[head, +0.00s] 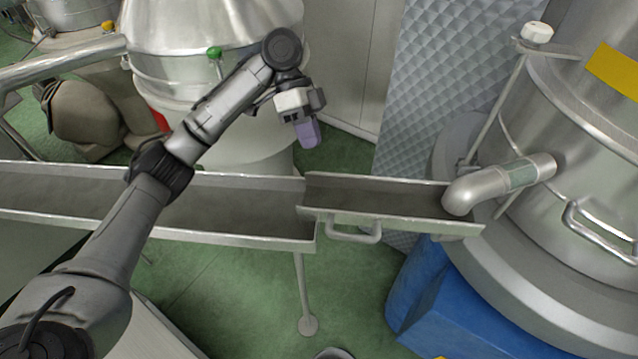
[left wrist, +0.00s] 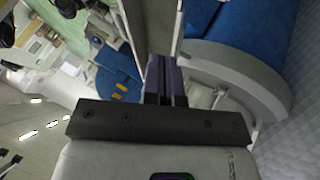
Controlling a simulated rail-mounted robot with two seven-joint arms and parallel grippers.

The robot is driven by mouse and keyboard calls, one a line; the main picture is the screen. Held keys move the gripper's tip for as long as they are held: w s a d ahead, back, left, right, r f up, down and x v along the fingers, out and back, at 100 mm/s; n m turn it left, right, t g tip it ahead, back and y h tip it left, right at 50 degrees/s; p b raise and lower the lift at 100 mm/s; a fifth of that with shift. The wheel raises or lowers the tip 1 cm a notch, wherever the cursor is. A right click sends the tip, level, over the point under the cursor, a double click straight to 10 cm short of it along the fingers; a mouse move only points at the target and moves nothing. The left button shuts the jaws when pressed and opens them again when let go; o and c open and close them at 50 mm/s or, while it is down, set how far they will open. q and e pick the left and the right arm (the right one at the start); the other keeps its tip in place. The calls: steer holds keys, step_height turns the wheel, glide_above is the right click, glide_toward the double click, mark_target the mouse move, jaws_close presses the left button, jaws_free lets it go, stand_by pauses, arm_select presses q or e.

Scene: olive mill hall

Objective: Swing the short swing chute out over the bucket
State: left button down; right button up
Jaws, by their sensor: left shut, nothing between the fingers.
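The short swing chute (head: 385,197) is a grey metal trough in the middle of the head view. Its left end meets the long fixed trough (head: 240,205), and its right end lies under the bent spout of the steel tank. A bar handle (head: 358,234) is on its near side. My left gripper (head: 309,138) is shut and empty, with purple fingers, beyond the far rim near the join and apart from the handle. Its fingers also show in the left wrist view (left wrist: 165,80). I cannot make out the bucket for certain. My right gripper is not in view.
The steel tank (head: 575,130) with its spout (head: 490,186) stands at the right, beside a blue block (head: 430,292). A thin support leg (head: 302,285) stands below the join. A large pale vat (head: 210,60) is behind my left arm. Green floor shows in front of the troughs.

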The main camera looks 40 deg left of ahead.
arm_select(q)
steer(key=p, duration=0.1)
glide_toward(322, 202)
steer(key=d+f, duration=0.1)
steer(key=d, duration=0.1)
steer(key=d+f, duration=0.2)
steer(key=shift+s+d+f, duration=0.15)
steer(key=shift+d+f, duration=0.1)
steer(key=shift+s+d+f+p, duration=0.1)
steer(key=shift+s+d+p, duration=0.2)
steer(key=shift+s+d, duration=0.65)
steer(key=shift+s, duration=0.3)
steer(key=shift+s+d, duration=0.2)
steer(key=shift+s, duration=0.3)
